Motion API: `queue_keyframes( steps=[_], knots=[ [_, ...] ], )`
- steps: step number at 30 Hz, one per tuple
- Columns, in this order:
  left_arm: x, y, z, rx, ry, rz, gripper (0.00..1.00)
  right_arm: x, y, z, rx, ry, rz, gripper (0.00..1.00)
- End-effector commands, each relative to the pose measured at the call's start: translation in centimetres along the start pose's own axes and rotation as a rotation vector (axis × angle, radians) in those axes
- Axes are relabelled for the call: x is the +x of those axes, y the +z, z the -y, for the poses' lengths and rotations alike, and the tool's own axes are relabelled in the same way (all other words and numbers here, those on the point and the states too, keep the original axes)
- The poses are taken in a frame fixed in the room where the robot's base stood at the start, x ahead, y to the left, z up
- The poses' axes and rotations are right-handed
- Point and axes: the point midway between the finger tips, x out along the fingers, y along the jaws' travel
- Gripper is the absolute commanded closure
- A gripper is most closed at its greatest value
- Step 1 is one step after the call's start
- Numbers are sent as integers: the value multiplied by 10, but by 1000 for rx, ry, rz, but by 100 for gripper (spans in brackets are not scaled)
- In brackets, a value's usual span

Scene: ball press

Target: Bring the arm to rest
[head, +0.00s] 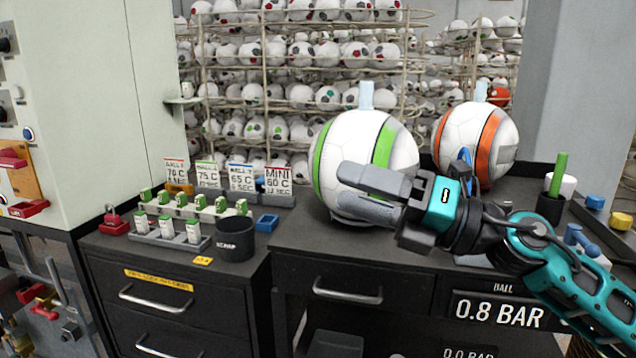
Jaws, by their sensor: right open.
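My right gripper (341,186) reaches in from the right, its fingers pointing left in front of the white ball with green stripes (345,145). The jaws are open, with nothing seen between them. The ball shows behind the fingers; whether they touch it I cannot tell. My teal and black right arm (565,262) runs down to the lower right corner. My left gripper is out of view.
A white ball with orange stripes (494,128) stands behind my right wrist. A black scrap cup (236,241), small green-topped bottles in a rack (158,238) and sign cards (242,177) fill the left counter. A green-handled tool (558,172) stands upright at right. Ball racks (305,92) line the back.

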Motion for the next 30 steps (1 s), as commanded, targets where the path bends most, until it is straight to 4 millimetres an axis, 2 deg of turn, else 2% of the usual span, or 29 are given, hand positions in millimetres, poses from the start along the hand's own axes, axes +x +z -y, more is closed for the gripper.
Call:
queue_keyframes(
  steps=[2,5,9,11,13,17,18,21,24,30],
  knots=[
    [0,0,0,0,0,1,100,-2,0,0,176,79,170,40],
    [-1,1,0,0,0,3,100,-17,8,11,401,133,404,40],
    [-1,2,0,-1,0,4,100,-58,9,51,731,128,743,40],
    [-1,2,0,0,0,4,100,-81,0,75,875,97,889,40],
    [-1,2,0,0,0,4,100,-110,-18,104,1040,40,1058,40],
    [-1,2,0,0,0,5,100,-167,-77,153,1344,-127,1358,40],
    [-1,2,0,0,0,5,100,-184,-99,164,1428,-190,1442,40],
    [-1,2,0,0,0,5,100,-218,-155,180,1604,-348,1611,40],
    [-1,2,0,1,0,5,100,-243,-201,184,1730,-486,1727,40],
    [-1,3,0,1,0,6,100,-275,-274,175,1906,-725,1880,40]
  ],
)
